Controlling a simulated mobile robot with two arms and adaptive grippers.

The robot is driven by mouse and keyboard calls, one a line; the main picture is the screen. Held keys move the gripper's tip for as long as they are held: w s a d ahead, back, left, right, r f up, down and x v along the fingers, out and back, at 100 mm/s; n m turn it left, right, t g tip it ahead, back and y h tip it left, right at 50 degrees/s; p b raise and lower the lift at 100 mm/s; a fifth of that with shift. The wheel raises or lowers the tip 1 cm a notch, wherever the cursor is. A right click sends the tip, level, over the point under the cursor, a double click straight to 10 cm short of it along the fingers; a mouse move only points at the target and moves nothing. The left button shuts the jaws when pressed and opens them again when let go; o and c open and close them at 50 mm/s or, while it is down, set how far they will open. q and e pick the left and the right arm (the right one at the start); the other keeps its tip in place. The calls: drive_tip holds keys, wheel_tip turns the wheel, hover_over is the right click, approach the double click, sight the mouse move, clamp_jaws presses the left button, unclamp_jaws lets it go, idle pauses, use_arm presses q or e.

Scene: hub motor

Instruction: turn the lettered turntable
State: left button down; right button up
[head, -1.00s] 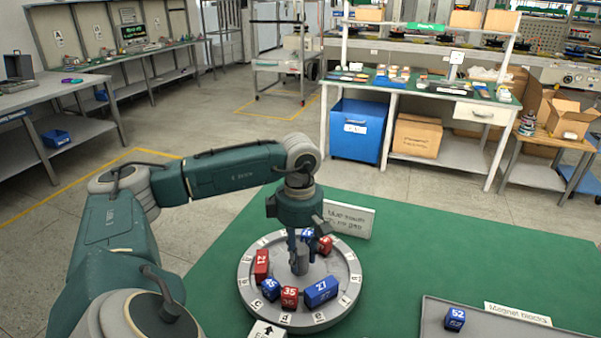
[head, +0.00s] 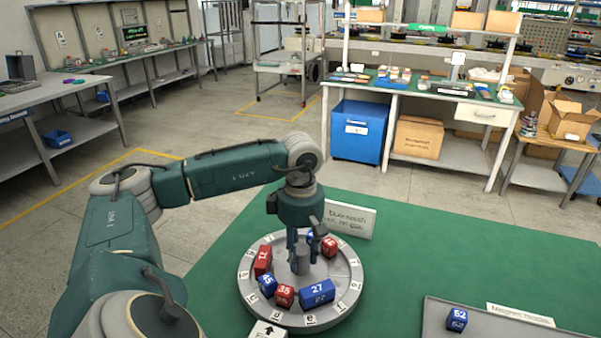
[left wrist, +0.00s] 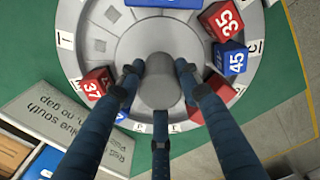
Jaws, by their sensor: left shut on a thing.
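The grey round turntable (head: 352,283) with lettered tags on its rim sits on the green table. My left gripper (head: 302,249) points down over its middle, its fingers shut around the central grey knob (head: 300,263). The knob also shows between the fingers in the left wrist view (left wrist: 158,88). Around the knob stand red block 21 (head: 263,260), blue block 45 (head: 267,284), red block 35 (head: 284,296) and blue block 27 (head: 317,293). A red block (head: 328,246), reading 37 in the left wrist view (left wrist: 96,83), and a partly hidden blue block stand at the back.
A white arrow card (head: 267,330) stands at the turntable's near edge. A grey sign (head: 350,219) stands close behind it. At the right, a grey tray (head: 490,336) holds blue block 52 (head: 456,320), with a label behind. The green tabletop (head: 450,250) between is clear.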

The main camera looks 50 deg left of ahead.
use_arm(q)
drive_tip(key=c, duration=1.2)
unclamp_jaws()
drive_tip(key=shift+r, duration=0.15)
wheel_tip(320, 180, up, 12)
drive_tip(key=shift+f, duration=0.1)
